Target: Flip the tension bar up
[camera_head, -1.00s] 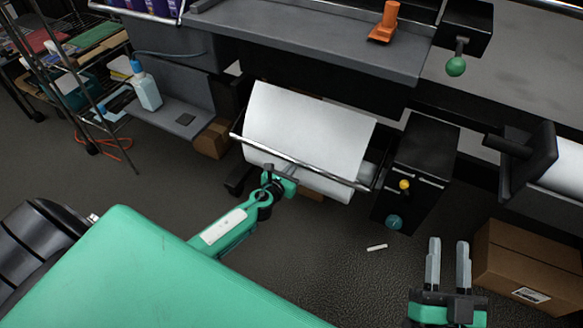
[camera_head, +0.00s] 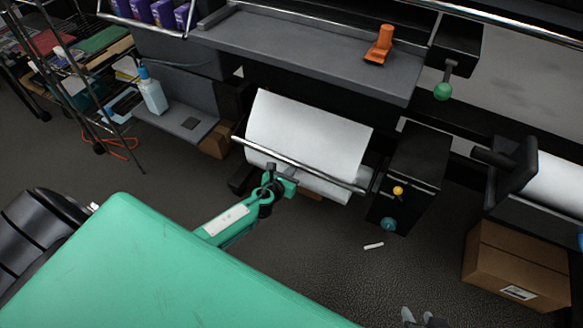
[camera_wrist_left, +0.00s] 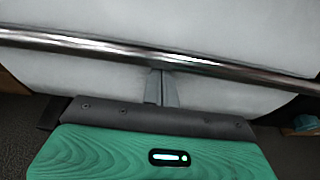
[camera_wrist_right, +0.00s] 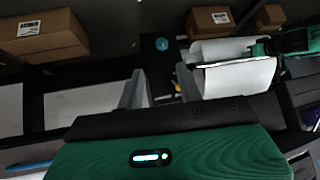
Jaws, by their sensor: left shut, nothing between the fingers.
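The tension bar (camera_head: 300,163) is a shiny metal rod that runs across the front of the white film roll (camera_head: 308,130). In the left wrist view the bar (camera_wrist_left: 160,53) crosses the whole picture in front of the white film (camera_wrist_left: 230,95). My left gripper (camera_head: 270,170) is shut and empty, with its fingertips (camera_wrist_left: 160,75) just at the bar's lower edge; I cannot tell whether they touch it. My right gripper (camera_head: 421,318) is at the bottom edge of the head view, far from the bar. Its fingers (camera_wrist_right: 160,88) stand wide apart and empty in the right wrist view.
A black box with a yellow knob (camera_head: 398,191) and a teal knob (camera_head: 388,225) stands right of the film. A cardboard box (camera_head: 515,268) lies on the floor at right. A spray bottle (camera_head: 152,92) stands on a shelf. Bare floor lies below the film.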

